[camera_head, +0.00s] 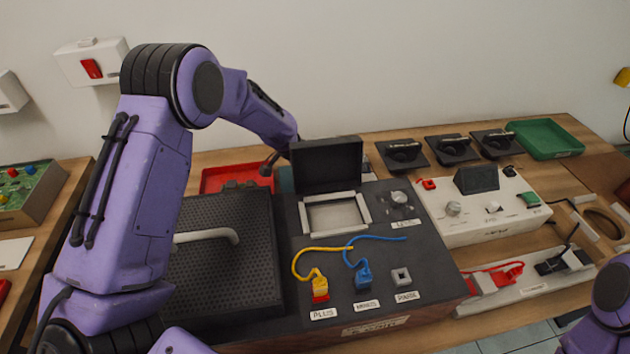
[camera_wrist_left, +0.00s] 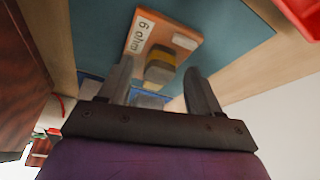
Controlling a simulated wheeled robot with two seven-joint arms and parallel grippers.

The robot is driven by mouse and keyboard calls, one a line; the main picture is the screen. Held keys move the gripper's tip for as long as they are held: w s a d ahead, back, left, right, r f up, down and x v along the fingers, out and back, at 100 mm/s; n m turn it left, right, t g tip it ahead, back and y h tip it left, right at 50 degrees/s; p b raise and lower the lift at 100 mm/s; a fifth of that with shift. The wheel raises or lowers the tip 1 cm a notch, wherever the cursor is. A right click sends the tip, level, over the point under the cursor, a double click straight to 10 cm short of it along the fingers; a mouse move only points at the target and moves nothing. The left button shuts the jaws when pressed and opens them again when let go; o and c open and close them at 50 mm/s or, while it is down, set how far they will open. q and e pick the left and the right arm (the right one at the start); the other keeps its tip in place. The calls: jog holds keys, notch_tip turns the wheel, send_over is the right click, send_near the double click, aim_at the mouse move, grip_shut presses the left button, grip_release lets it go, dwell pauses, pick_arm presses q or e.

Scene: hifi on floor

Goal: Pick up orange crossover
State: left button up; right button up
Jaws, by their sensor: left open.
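The orange crossover (camera_wrist_left: 182,41) shows in the left wrist view as a flat orange block with a white "6 ohm" label and a grey and yellow raised part. It lies on a teal surface (camera_wrist_left: 235,40). My left gripper (camera_wrist_left: 158,67) is open, with one finger on each side of the crossover's raised part in the picture; I see no grip on it. A blue piece (camera_wrist_left: 150,99) shows between the fingers, partly hidden by the gripper. In the head view the crossover and left fingertips are hidden behind the raised black lid. My right gripper is out of view.
The open black lid (camera_head: 326,165) stands on the dark console (camera_head: 425,270) beside my left forearm. A red tray (camera_head: 212,181) is behind the perforated black panel (camera_head: 215,265). A green tray (camera_head: 545,138) sits at the back right. Cables lie on the console.

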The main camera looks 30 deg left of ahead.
pick_arm(q)
jog(key=shift+r, duration=0.1)
grip_shut()
notch_tip(320, 180, up, 18)
dwell(0.4)
